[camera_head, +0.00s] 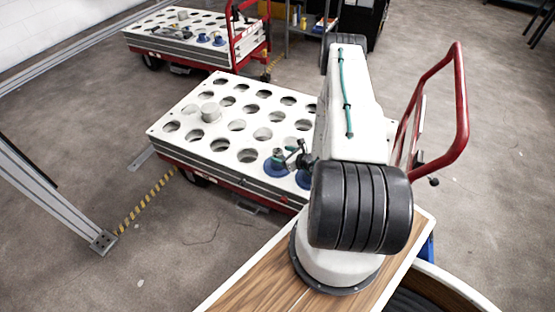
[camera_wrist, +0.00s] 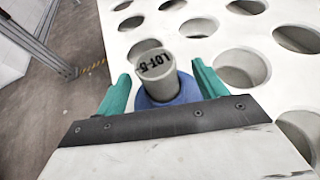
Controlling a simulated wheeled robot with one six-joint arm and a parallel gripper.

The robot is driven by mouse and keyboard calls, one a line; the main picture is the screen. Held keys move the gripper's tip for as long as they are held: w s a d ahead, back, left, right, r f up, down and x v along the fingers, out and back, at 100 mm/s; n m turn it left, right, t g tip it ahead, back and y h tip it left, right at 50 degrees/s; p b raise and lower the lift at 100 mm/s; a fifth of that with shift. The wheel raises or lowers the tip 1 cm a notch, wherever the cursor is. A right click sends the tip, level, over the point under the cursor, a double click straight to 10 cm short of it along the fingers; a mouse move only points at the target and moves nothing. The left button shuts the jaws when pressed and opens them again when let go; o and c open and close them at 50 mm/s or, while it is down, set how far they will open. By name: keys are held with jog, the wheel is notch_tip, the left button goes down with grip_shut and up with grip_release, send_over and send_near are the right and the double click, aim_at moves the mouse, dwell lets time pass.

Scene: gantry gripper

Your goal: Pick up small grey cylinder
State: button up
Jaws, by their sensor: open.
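In the wrist view a small grey cylinder (camera_wrist: 158,75) with the dark marking "LOT-5" stands up from a round blue base (camera_wrist: 168,97). My gripper (camera_wrist: 160,73) is open, with one green finger on each side of this cylinder. There, my arm hides part of the area around the gripper.
The white cart top (camera_head: 187,104) has rows of round holes and a red handle (camera_head: 462,110) at its right. A blue base (camera_head: 275,168) sits at its front edge. A similar cart (camera_head: 140,38) stands behind. A metal frame (camera_head: 55,190) rises at the left.

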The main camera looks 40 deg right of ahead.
aim_at(275, 153)
jog(key=x, duration=0.4)
jog(key=shift+w+a+f, duration=0.2)
jog(key=shift+w+f, duration=0.05)
jog(key=shift+w, duration=0.1)
jog(key=c, duration=1.4)
jog(key=shift+r, duration=0.1)
jog(key=shift+r, duration=4.95)
